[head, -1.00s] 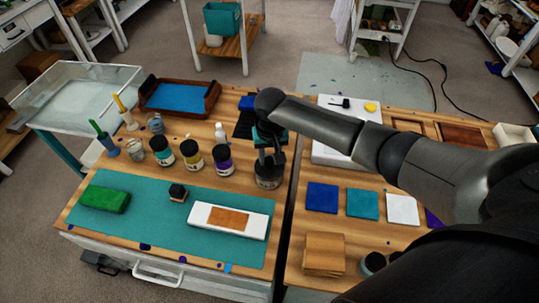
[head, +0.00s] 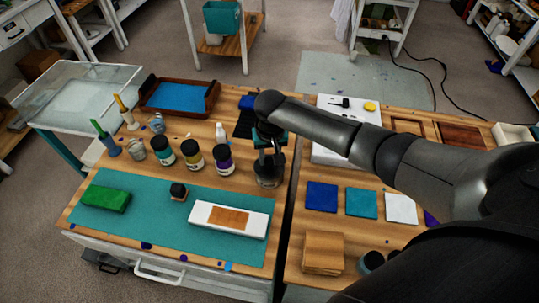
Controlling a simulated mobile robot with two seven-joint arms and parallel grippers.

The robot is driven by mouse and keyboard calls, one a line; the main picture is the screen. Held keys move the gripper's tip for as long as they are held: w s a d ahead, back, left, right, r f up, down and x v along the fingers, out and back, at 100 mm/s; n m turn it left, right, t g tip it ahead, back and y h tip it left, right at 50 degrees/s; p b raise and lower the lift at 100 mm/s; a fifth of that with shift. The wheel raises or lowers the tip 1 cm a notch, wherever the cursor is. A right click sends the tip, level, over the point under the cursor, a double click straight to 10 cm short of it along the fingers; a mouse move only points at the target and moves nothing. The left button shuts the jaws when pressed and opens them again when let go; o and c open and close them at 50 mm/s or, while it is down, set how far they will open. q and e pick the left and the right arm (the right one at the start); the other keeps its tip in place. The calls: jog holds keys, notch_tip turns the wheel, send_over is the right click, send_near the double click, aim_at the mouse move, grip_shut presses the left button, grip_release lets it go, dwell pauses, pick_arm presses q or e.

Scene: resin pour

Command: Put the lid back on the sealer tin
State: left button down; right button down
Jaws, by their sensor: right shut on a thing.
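The sealer tin (head: 269,178) is a short dark grey metal tin on the wooden bench top, right of the purple-labelled jar and near the gap between the two benches. My right gripper (head: 269,158) points down right over the tin, with its fingers at the tin's top. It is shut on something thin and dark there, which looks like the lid. The fingers and wrist hide most of it, so I cannot tell whether it touches the rim or sits level. My left gripper is not in view.
Teal, yellow and purple-labelled jars (head: 193,157) stand left of the tin, with a small white bottle (head: 221,131) behind. A white block with an orange panel (head: 228,217) lies in front on the teal mat (head: 150,222). Coloured tiles (head: 361,204) lie on the right bench.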

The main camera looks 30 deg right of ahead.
jog(key=shift+p, duration=0.4)
dwell(0.6)
dwell(0.3)
grip_release()
dwell(0.5)
jog(key=shift+r+p, duration=3.5)
jog(key=shift+p, duration=0.7)
jog(key=shift+f, duration=0.1)
grip_shut()
